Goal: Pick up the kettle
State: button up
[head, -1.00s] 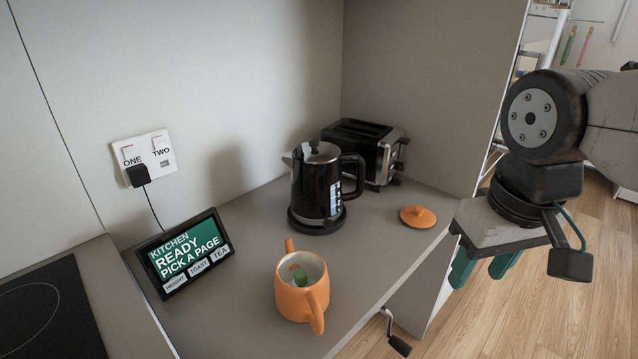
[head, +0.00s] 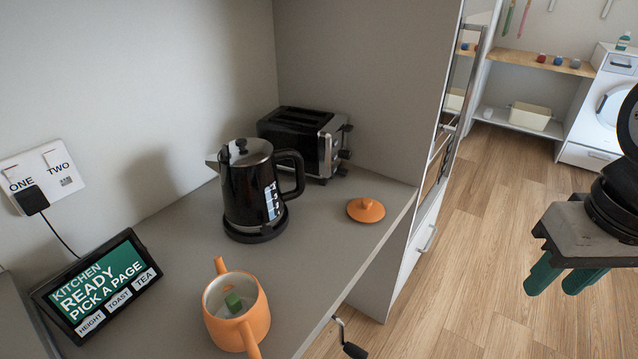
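The black kettle (head: 246,190) with a steel top stands upright on its round black base (head: 256,230) on the grey counter. Its handle (head: 296,172) points right and its spout points left. My gripper (head: 562,282) is at the right edge, out over the wooden floor, well apart from the kettle. Its two green fingers point down with a gap between them and nothing in it.
A toaster (head: 298,137) stands close behind the kettle. An orange lid (head: 366,210) lies to its right. An orange teapot (head: 238,318) with a green block inside stands in front. A tablet (head: 94,285) sits at left. A crank (head: 349,345) sticks out below the counter edge.

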aim_at(253, 197)
jog(key=z, duration=0.15)
jog(key=i, duration=0.3)
jog(key=u, duration=0.95)
